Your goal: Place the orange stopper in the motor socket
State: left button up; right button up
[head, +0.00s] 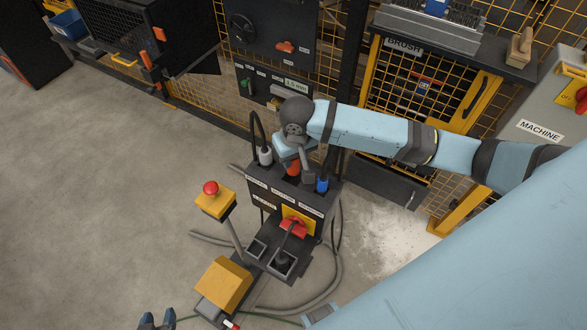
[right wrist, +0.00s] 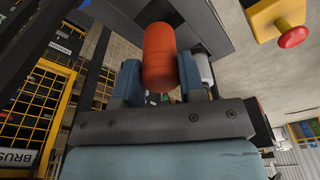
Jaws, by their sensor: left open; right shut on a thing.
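The orange stopper (head: 293,169) is between the fingers of my right gripper (head: 295,164), over the top of the dark socket box (head: 262,190). In the right wrist view the stopper (right wrist: 159,55) is an orange cylinder held between the two blue-grey fingers of my right gripper (right wrist: 160,82). Its far end is close to a dark panel; I cannot tell whether it touches or sits in a socket. The motor socket is not distinguishable; the box's labels are too small to read. My left gripper (head: 157,319) is open and empty at the bottom edge, above the floor.
A grey-white plug (head: 265,155) and a blue plug (head: 322,184) stand on the box beside the stopper. A red emergency button (head: 210,188) on a yellow housing stands left. A yellow box (head: 223,284) and cables lie in front. The floor at left is clear.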

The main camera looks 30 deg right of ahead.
aim_at(294, 170)
jog(key=shift+f, duration=2.95)
jog(key=o, duration=0.9)
jog(key=shift+f, duration=0.15)
